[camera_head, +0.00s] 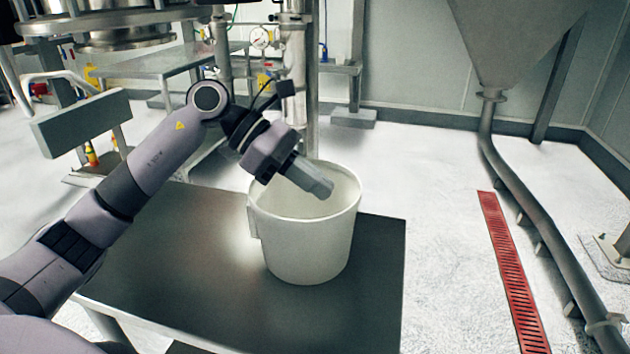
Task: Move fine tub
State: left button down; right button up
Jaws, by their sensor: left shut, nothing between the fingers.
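The fine tub is a white, open-topped round tub (308,247) standing upright on a dark metal table (215,300). Its inside looks empty where I can see it. My left gripper (322,188) is shut and empty. It points down and to the right, over the tub's mouth in this view. I cannot tell whether its tips are inside the rim or above it. The gripper hides part of the tub's far rim and inner wall. My right gripper is not in view.
A steel hopper (515,40) with a pipe (530,215) stands at the right. A red floor grate (512,270) runs beside it. Steel frames and a gauge (261,38) stand behind the table.

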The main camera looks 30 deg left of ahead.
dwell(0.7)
pick_arm(q)
jog(key=s+a+r+b, duration=0.1)
jog(key=s+a+b, duration=0.1)
jog(key=a, duration=0.9)
jog(key=shift+s+a+r, duration=0.3)
jog(key=shift+s, duration=0.2)
